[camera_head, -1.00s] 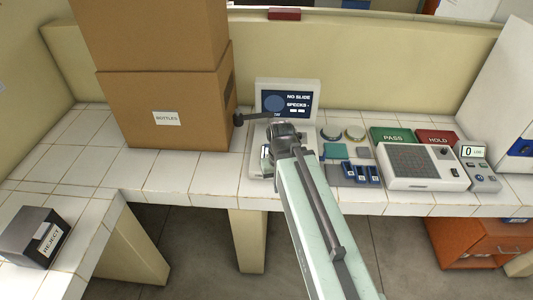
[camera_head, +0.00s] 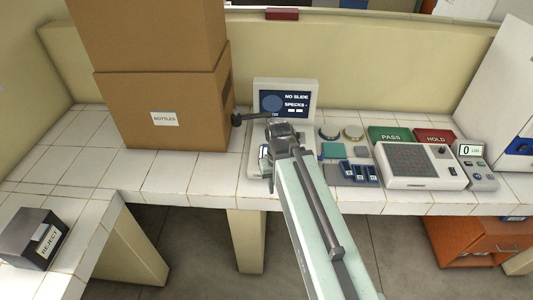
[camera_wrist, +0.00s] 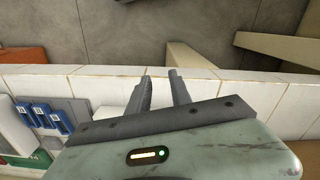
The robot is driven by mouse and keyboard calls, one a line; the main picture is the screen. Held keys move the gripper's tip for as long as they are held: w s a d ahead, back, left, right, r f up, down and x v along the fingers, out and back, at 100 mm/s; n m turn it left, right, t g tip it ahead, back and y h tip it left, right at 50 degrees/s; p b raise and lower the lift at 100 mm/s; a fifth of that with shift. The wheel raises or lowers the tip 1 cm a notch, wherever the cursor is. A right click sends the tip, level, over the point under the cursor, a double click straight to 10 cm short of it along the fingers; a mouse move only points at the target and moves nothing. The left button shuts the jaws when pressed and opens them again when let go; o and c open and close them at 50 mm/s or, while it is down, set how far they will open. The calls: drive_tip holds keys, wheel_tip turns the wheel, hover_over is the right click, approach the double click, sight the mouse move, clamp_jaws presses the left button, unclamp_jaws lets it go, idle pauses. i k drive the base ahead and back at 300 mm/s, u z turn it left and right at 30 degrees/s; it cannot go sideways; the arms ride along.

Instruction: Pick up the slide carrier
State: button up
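Three small blue pieces, which look like slide carriers (camera_head: 360,173), stand in a row in a grey holder on the white tiled bench. They also show at the left of the wrist view (camera_wrist: 38,115). My gripper (camera_wrist: 160,78) is open and empty, with a clear gap between its two fingers. In the wrist view it is over the bench's front edge, to the right of the blue pieces and apart from them. In the head view my arm hides most of the gripper, which is in front of the screen device (camera_head: 286,98) reading "NO SLIDE".
Stacked cardboard boxes (camera_head: 165,110) stand left of the device. A green PASS tray (camera_head: 390,134), a red HOLD tray (camera_head: 434,136) and a grey panelled unit (camera_head: 420,166) are at the right. A dark REJECT box (camera_head: 34,238) sits at lower left. Bench between boxes and device is clear.

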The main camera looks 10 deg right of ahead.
sight(265, 145)
drive_tip(key=z, duration=1.3)
drive_tip(key=k, duration=1.55)
drive_tip(key=u, duration=2)
drive_tip(key=i, duration=1.05)
drive_tip(key=u, duration=0.05)
